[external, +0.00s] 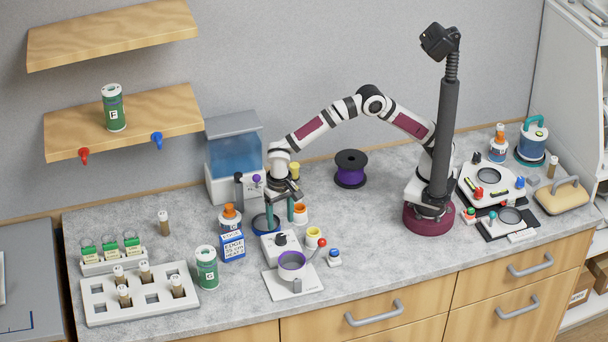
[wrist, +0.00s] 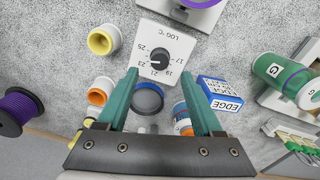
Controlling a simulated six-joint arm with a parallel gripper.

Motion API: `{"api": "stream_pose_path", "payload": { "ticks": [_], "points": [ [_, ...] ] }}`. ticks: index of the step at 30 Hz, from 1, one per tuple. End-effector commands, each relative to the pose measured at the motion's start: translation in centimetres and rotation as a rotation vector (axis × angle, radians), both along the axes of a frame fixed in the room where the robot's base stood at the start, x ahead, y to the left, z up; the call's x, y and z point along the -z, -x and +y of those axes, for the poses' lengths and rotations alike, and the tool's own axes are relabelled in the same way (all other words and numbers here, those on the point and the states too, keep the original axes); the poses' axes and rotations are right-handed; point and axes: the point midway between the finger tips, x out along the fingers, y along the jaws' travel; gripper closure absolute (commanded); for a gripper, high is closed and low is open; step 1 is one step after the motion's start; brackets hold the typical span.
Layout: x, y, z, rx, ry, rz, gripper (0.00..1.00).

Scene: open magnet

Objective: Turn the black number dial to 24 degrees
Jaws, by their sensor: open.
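The black number dial (wrist: 160,60) stands on a white box marked "LOG °C" (wrist: 172,35), with numbers from 17 to 25 around it. Its small white mark seems to point left, near 23; the exact reading is too small to tell. In the external view the dial (external: 281,240) is on top of its box, close in front of my gripper (external: 282,212). In the wrist view my gripper's (wrist: 160,73) teal fingertips are wide apart, just below and either side of the dial. Nothing is between the fingers, and they appear apart from the dial.
A purple-rimmed cup on a stand (external: 292,262) with a red-ball lever is in front of the box. A yellow cup (external: 314,237) is to its right. A blue EDGE box (external: 232,246) and an orange-capped bottle (external: 230,215) are to its left. A dark blue round dish (wrist: 148,98) lies behind.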

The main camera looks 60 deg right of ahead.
Motion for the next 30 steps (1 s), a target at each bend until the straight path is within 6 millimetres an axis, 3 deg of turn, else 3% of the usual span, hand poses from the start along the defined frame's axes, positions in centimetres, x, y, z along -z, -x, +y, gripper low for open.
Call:
{"api": "stream_pose_path", "payload": {
  "ticks": [3, 9, 15, 26, 28, 29, 30],
  "points": [
    [-3.9, -0.1, 0.1, 0.0, -0.003, -0.004, 0.32],
    [-8.4, -0.1, 0.0, -0.001, -0.001, -0.003, 0.32],
    [-9.8, 0.0, 0.0, 0.0, 0.001, -0.001, 0.32],
    [-9.7, 0.0, -0.1, 0.0, 0.0, 0.0, 0.32],
    [-10.3, -0.2, -1.2, 0.001, -0.003, 0.002, 0.32],
    [-10.8, -0.2, -2.4, 0.002, -0.006, 0.004, 0.32],
    [-11.8, -0.3, -4.8, 0.002, -0.011, 0.01, 0.32]
  ]
}}
